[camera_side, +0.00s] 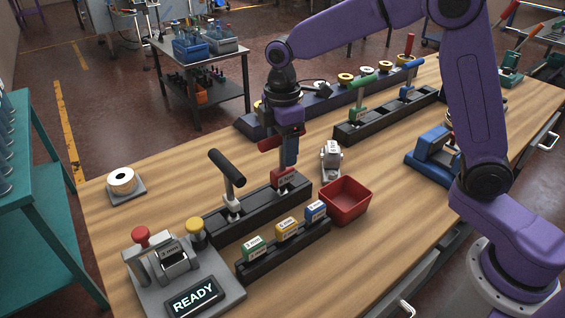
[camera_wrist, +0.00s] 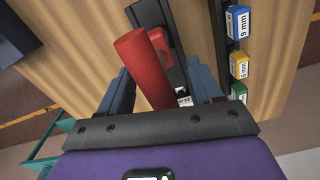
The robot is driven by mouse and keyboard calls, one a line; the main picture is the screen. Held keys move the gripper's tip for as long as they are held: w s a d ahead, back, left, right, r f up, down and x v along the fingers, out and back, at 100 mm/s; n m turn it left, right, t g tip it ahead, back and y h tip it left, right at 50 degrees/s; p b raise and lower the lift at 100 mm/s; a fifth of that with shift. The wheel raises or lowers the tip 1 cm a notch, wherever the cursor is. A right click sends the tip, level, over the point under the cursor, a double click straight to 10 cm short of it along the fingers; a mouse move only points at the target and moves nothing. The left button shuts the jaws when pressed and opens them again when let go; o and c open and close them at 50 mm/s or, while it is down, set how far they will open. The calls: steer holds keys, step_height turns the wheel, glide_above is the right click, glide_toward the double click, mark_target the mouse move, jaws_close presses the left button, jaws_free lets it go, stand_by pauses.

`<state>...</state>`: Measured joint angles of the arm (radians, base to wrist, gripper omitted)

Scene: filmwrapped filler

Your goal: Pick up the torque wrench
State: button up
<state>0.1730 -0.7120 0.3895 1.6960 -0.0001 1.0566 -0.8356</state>
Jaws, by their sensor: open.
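A black T-handled tool (camera_side: 227,168) stands upright at the rack's left part. My gripper (camera_side: 289,157) is over the red tool, pointing down. In the wrist view, my gripper (camera_wrist: 160,68) is open, with one blue finger on each side of the red handle (camera_wrist: 143,65). Whether the fingers touch the handle cannot be told. The tool's lower part is partly hidden by the handle and gripper.
A red bin (camera_side: 347,203) and a block holder (camera_side: 270,262) with green, yellow and blue blocks are close to the rack. A grey READY fixture (camera_side: 205,285) stands at front left. Green (camera_side: 362,82) and blue (camera_side: 411,66) handles stand behind. The left tabletop is mostly clear.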

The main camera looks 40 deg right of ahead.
steer(key=shift+f, duration=0.85)
jaws_close()
steer(key=shift+r, duration=0.1)
step_height(320, 180, up, 10)
